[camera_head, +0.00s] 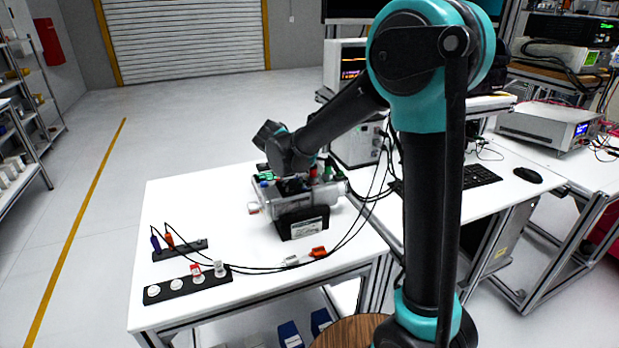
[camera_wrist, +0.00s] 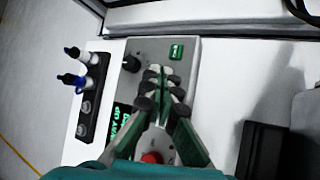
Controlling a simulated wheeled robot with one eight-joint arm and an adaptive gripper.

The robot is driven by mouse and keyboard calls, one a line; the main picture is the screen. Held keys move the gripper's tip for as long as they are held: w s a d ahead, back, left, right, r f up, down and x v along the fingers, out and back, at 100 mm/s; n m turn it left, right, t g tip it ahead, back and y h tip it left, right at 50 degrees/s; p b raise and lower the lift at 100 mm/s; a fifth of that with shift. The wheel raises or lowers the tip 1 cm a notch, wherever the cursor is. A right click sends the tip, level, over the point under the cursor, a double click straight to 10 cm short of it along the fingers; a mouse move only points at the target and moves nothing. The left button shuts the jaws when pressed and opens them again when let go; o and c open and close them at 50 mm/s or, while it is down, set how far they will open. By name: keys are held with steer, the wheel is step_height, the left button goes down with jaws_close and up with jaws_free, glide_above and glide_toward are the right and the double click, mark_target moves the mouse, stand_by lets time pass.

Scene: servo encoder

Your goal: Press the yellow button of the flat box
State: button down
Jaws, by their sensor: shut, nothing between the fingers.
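In the wrist view, a flat grey box (camera_wrist: 190,55) lies below my gripper. It bears a black knob (camera_wrist: 131,63), a green rocker or button (camera_wrist: 176,51), a dark display (camera_wrist: 122,122) with green text and a red button (camera_wrist: 152,157). I cannot make out a yellow button; my fingers cover the middle of the panel. My gripper (camera_wrist: 161,74) is shut and empty, its fingertips over the panel; contact cannot be told. In the head view, my wrist hides most of the box area, and a grey motor-like unit (camera_head: 316,196) on a black base (camera_head: 304,224) stands in front.
Two black strips (camera_head: 188,285) with plugs and caps lie at the table's front left. Cables and a white-orange connector (camera_head: 318,252) cross the white table (camera_head: 190,200). In the wrist view, a black holder (camera_wrist: 88,108) stands left of the box and a dark block (camera_wrist: 262,150) right.

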steer(key=shift+f, duration=0.1)
stand_by(0.5)
steer(key=shift+f, duration=0.35)
steer(key=shift+f, duration=0.4)
stand_by(0.6)
steer(key=shift+r, duration=0.85)
steer(key=shift+r, duration=2.5)
